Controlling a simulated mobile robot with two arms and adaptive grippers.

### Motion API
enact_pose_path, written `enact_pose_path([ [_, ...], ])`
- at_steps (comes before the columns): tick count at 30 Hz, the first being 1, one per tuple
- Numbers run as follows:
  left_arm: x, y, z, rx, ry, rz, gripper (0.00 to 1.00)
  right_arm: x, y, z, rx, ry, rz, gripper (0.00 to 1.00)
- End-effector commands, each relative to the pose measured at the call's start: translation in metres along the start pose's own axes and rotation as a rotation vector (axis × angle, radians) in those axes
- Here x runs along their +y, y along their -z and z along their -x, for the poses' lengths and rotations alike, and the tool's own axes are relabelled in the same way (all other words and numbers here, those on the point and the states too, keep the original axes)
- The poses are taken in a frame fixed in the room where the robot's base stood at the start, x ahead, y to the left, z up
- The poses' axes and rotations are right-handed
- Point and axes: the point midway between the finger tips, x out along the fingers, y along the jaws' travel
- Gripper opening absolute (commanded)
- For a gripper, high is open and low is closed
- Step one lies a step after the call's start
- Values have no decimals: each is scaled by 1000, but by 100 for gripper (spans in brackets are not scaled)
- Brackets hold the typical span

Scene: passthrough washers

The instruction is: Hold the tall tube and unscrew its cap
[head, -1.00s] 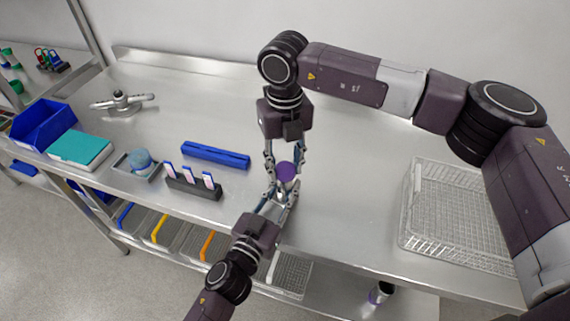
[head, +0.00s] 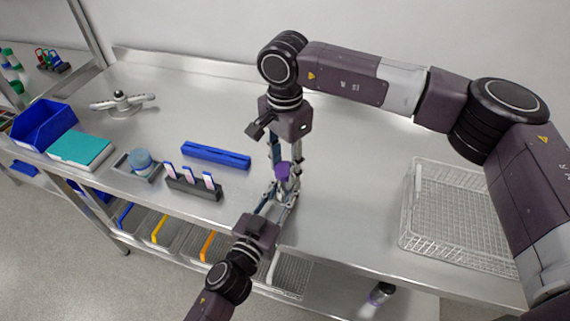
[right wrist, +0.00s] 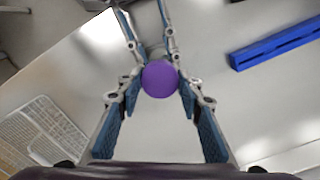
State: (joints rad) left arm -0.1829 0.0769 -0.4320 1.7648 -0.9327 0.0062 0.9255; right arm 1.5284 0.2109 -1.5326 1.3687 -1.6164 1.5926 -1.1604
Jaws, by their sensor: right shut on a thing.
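The tall tube is upright above the bench, mostly hidden by fingers; its purple cap (head: 283,169) shows on top. In the right wrist view the cap (right wrist: 160,79) is a round purple disc between my right gripper's fingertips. My right gripper (head: 284,166) points down from above and is shut on the cap. My left gripper (head: 281,190) reaches in from the front, lower down, with its fingers closed around the tube's body just below the cap. Whether the cap has come loose from the tube cannot be told.
A blue bar rack (head: 216,155) and a dark stand with several slides (head: 194,188) lie left of the grippers. A wire basket (head: 455,215) stands at the right. A teal box (head: 80,150) and a blue bin (head: 43,124) are far left.

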Motion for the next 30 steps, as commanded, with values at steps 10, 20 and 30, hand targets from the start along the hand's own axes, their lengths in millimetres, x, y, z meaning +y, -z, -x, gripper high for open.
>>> enact_pose_path([
  [10,2,1,0,3,-4,-1,0,-1,2,2,6,4,676,5],
  [20,2,1,0,3,-5,-1,0,-1,2,2,7,3,1317,5],
  [30,2,1,0,3,-5,-1,0,-1,2,2,8,2,1650,5],
])
